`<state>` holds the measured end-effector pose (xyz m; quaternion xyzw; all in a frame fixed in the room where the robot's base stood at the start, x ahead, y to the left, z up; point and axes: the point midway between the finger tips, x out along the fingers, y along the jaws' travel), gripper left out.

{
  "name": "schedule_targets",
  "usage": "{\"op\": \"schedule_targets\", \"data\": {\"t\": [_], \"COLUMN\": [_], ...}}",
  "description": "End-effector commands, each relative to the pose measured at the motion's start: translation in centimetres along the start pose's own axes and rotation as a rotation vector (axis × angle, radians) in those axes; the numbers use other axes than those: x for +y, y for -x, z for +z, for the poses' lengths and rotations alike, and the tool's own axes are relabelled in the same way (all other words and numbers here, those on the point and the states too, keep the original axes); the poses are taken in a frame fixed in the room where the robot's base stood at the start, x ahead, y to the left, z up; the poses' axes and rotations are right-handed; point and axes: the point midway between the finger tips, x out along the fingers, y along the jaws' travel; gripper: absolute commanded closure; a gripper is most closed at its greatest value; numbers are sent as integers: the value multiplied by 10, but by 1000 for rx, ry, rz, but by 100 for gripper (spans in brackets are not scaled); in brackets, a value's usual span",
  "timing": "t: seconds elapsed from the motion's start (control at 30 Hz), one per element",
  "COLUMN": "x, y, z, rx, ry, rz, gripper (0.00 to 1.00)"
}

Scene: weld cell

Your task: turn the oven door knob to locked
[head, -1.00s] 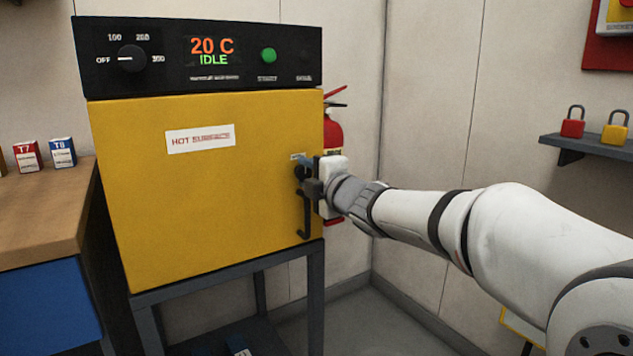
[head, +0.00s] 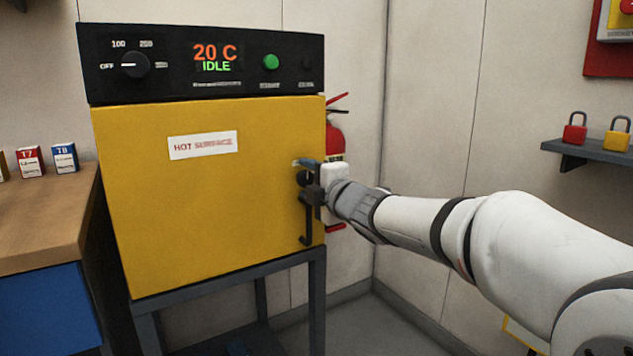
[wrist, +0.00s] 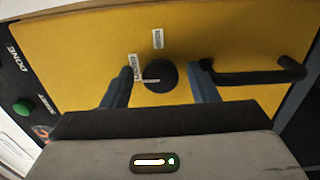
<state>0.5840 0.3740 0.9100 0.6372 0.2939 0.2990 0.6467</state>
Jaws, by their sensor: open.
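The yellow oven (head: 210,215) stands on a dark stand, its door facing me. The round black door knob (wrist: 161,75) shows in the wrist view, with a white pointer line toward the left. Two small white labels are beside it, one to its left (wrist: 135,66) and one above (wrist: 158,38); their words are too small to read surely. My gripper (wrist: 165,72) is open, one finger on each side of the knob, with visible gaps. In the head view my gripper (head: 313,188) is at the door's right edge and partly covers the knob.
A black door handle (head: 307,222) is just below the knob. The panel (head: 200,62) reads 20 C, IDLE. A red fire extinguisher (head: 336,135) is behind the oven's right side. A wooden bench (head: 45,215) is at left; a shelf (head: 590,155) with padlocks is at right.

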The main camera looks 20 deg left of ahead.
Motion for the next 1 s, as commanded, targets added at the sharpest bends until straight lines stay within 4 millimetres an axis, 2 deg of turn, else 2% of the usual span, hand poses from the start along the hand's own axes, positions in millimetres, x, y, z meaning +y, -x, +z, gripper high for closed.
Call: {"op": "schedule_targets", "data": {"t": [0.17,0.4,0.5,0.63,1.0], "x": [2,3,3,1,5], "y": [17,58,70,78,80], "z": [1,0,0,0,3], "rx": [-2,-2,0,-1,-15], "ry": [0,0,0,0,-12], "rz": [0,1,2,1,-5], "gripper": [46,46,46,46,46]}}
